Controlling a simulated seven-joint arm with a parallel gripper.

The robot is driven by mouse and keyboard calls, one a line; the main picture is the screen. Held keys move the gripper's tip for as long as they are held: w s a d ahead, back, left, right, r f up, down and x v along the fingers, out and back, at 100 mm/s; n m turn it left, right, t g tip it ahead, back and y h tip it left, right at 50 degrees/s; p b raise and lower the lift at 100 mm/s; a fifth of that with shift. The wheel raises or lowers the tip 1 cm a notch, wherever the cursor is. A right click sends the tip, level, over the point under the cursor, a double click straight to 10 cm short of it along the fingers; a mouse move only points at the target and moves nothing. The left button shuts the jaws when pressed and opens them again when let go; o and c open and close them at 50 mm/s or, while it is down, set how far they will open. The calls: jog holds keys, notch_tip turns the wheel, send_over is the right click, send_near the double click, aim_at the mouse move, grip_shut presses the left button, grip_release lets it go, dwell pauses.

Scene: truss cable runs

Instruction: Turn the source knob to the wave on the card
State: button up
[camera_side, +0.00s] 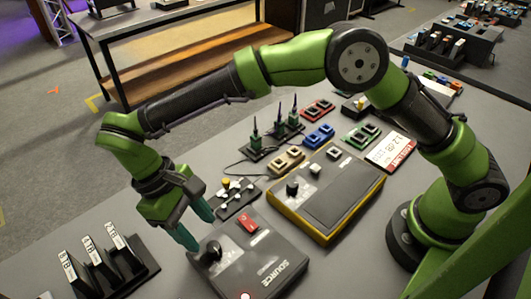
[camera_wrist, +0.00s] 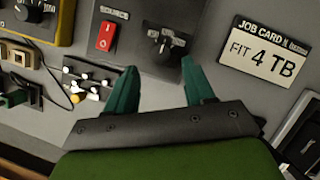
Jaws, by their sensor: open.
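The source box (camera_side: 262,262) is dark grey with SOURCE printed on it. Its black knob (camera_side: 211,250) stands at the box's left end and also shows in the wrist view (camera_wrist: 163,42), with small marks around it too small to read. My gripper (camera_side: 197,226) is open and empty. In the wrist view its teal fingertips (camera_wrist: 160,63) are spread below the knob, seemingly apart from it. A job card (camera_wrist: 266,52) lies right of the source box and reads FIT 4 TB; I see no wave on it.
A red switch (camera_side: 248,221) sits on the source box. A rack of TB-labelled modules (camera_side: 100,262) stands left. A yellow-edged box (camera_side: 327,190), a small board with white and yellow parts (camera_side: 235,197), and a red-and-white card (camera_side: 391,150) with unclear text lie behind.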

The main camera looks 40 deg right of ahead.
jog(key=v, duration=0.7)
jog(key=shift+r, duration=0.1)
jog(key=d+r+m+t+y, duration=0.3)
jog(key=d+r+t, duration=0.1)
jog(key=d, duration=1.2)
jog(key=s+d+r+m+t, duration=0.1)
jog(key=s+d+m+t, duration=0.1)
jog(key=d, duration=0.3)
jog(key=s+d+r+m+t, duration=0.2)
jog(key=s+d, duration=0.2)
jog(key=d, duration=0.2)
jog(key=s+d+r+m+t+y, duration=0.1)
jog(key=s+d+m+t, duration=0.1)
jog(key=d, duration=0.4)
jog(key=shift+s+r+t, duration=0.25)
jog(key=shift+s+t, duration=0.35)
jog(key=shift+s, duration=0.2)
